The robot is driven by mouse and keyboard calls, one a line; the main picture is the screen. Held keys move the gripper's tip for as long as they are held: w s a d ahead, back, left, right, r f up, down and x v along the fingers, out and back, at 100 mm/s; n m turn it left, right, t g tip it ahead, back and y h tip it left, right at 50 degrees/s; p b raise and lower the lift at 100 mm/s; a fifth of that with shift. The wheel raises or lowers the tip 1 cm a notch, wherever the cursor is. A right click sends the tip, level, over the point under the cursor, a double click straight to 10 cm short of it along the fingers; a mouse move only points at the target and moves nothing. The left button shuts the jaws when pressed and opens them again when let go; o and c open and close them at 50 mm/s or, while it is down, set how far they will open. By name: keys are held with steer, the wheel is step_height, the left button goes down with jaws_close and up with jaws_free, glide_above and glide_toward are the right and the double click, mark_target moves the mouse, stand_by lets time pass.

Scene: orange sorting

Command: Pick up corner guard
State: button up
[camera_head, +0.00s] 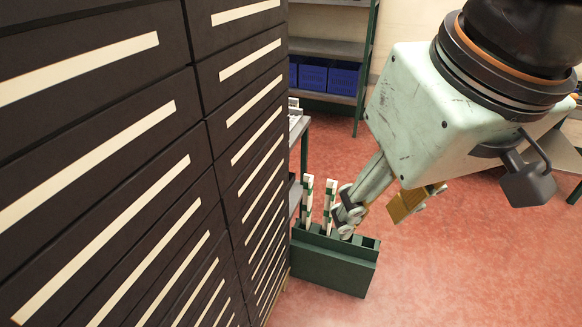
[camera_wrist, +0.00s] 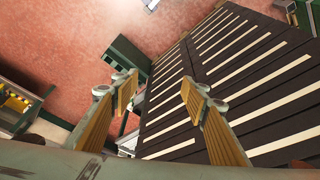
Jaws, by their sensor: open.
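Two upright green-and-white banded strips, which look like the corner guards, stand in a dark green box (camera_head: 333,268) on the floor. The left strip (camera_head: 306,200) and the right strip (camera_head: 328,205) rise above its rim. My gripper (camera_head: 385,212) is open, just right of the strips and above the right part of the box. In the wrist view my gripper (camera_wrist: 158,92) shows two spread fingers with yellow-brown ribbed pads and nothing between them. I cannot clearly make out a corner guard in the wrist view. Part of the box is hidden behind my gripper.
A tall dark drawer cabinet (camera_head: 120,150) with pale strips stands close on the left; it also shows in the wrist view (camera_wrist: 230,80). Shelving with blue bins (camera_head: 313,77) is at the back. The red floor (camera_head: 470,265) on the right is clear.

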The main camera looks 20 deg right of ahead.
steer(key=shift+w, duration=0.1)
steer(key=w+d+r+n+g+p, duration=0.1)
steer(key=w+d+n, duration=0.1)
steer(key=w, duration=0.8)
steer(key=w+d+r+n+p, duration=0.1)
steer(key=w+d+p, duration=0.1)
steer(key=w, duration=0.9)
steer(key=n+g+p, duration=0.3)
steer(key=n+p, duration=0.3)
steer(key=n, duration=0.1)
glide_above(335, 184)
step_height(335, 184, down, 43)
steer(key=shift+s+a+f, duration=0.1)
steer(key=shift+a+f, duration=0.05)
steer(key=shift+f, duration=0.6)
steer(key=shift+f, duration=0.1)
